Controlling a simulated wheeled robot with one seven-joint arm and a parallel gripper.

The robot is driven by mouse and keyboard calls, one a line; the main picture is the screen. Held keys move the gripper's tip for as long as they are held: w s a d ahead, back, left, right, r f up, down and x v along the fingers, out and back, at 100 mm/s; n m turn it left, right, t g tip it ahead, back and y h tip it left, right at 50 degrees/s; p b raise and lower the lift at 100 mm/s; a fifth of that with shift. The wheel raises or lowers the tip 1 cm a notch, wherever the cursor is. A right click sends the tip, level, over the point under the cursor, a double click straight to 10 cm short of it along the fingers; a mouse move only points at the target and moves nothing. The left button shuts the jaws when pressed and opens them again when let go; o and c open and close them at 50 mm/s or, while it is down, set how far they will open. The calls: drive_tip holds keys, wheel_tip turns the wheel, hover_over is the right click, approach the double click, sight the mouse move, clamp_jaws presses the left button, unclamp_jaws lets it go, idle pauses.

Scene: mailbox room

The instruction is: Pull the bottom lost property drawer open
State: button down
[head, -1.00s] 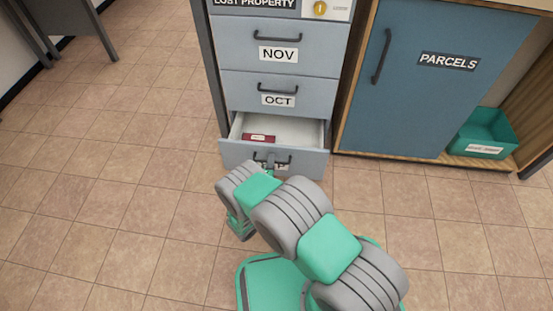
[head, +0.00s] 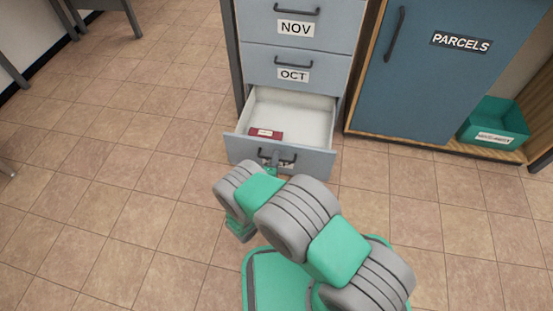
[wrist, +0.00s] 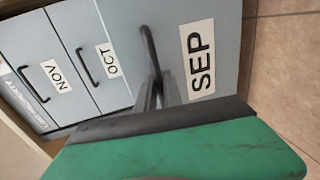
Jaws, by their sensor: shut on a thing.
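The bottom lost property drawer (head: 316,165) stands well out of the grey-blue cabinet, and its white inside shows. A small red item with a pale label (head: 265,133) lies in it at the front left. In the wrist view the drawer's front carries a SEP label (wrist: 201,56) and a dark bar handle (wrist: 150,48). My gripper (wrist: 158,90) is shut on that handle. In the head view my gripper (head: 272,162) is small at the drawer front, partly hidden by my arm.
The OCT drawer (head: 330,72) and NOV drawer (head: 330,28) above are closed. To the right are a blue PARCELS door (head: 440,85) and a teal bin (head: 500,118) on a wooden ledge. Tiled floor (head: 140,160) to the left is clear.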

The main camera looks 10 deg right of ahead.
drive_tip(key=shift+a, duration=0.15)
drive_tip(key=c, duration=1.8)
unclamp_jaws()
drive_tip(key=p+v, duration=0.2)
drive_tip(key=v, duration=0.5)
drive_tip(key=shift+s+p, duration=0.35)
drive_tip(key=shift+p, duration=0.05)
